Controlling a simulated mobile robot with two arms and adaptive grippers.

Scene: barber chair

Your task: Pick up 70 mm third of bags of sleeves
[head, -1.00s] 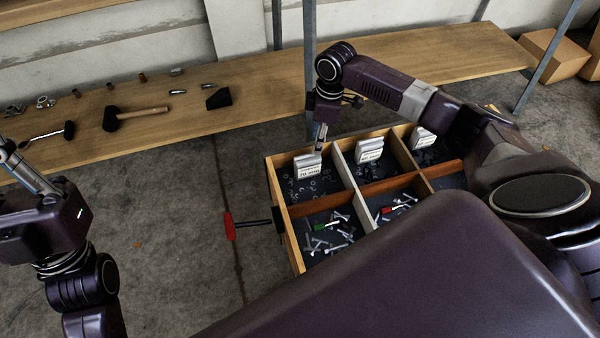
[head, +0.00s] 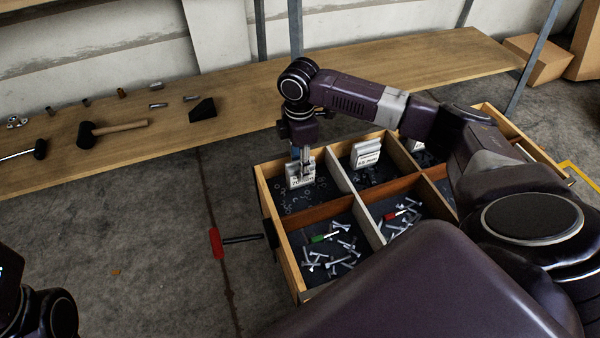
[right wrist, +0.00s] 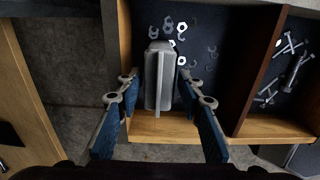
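Three pale grey packs with printed labels stand in the back row of the divided wooden crate (head: 262,190): a left pack (head: 299,181), a middle pack (head: 366,154) and a right pack (head: 418,147), partly hidden by my arm. Their label sizes are too small to read surely. My right gripper (head: 305,158) points down at the left pack's top. In the right wrist view, the left pack (right wrist: 158,76) stands upright between the open blue fingers of my right gripper (right wrist: 156,95), with a gap on each side. My left gripper is out of view.
Front compartments hold bolts (head: 340,250) with green- and red-handled tools. A wooden bench (head: 240,108) with a mallet (head: 110,129) runs behind.

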